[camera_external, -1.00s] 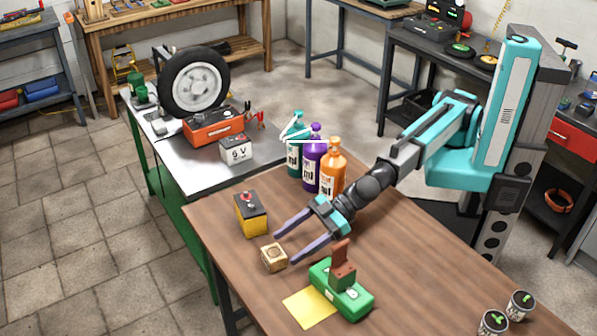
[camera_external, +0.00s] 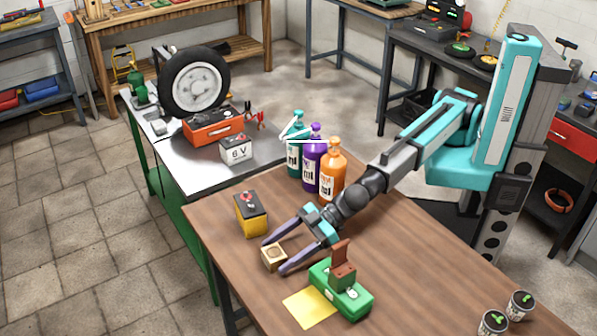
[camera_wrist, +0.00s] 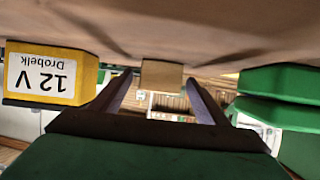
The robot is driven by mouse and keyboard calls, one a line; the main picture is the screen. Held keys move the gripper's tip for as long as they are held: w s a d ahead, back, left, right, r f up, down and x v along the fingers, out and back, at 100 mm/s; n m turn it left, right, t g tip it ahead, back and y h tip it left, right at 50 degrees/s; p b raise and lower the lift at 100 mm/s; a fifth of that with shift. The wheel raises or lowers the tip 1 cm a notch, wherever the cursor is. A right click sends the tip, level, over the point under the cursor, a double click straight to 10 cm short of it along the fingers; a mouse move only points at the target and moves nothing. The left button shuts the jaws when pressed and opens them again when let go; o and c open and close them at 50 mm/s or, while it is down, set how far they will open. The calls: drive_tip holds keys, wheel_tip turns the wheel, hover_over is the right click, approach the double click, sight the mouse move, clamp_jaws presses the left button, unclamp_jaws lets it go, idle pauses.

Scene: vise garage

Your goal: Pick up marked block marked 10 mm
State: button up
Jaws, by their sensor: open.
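The small wooden block (camera_external: 272,257) sits on the brown table near its left edge; its marking is too small to read. In the wrist view the block (camera_wrist: 162,75) appears at the middle, between the far ends of the fingers. My gripper (camera_external: 273,257) is open and low over the table, with one finger on each side of the block. In the wrist view both fingers of my gripper (camera_wrist: 160,88) stand apart. I cannot tell whether either finger touches the block.
A yellow and black battery (camera_external: 251,214) marked 12 V in the wrist view (camera_wrist: 50,75) stands close behind the block. A green device with a brown piece (camera_external: 341,290) is close at the right, beside a yellow sheet (camera_external: 309,308). Bottles (camera_external: 312,173) stand farther back.

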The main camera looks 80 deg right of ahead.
drive_tip(key=shift+x, duration=1.2)
drive_tip(key=shift+c, duration=0.2)
drive_tip(key=c, duration=1.1)
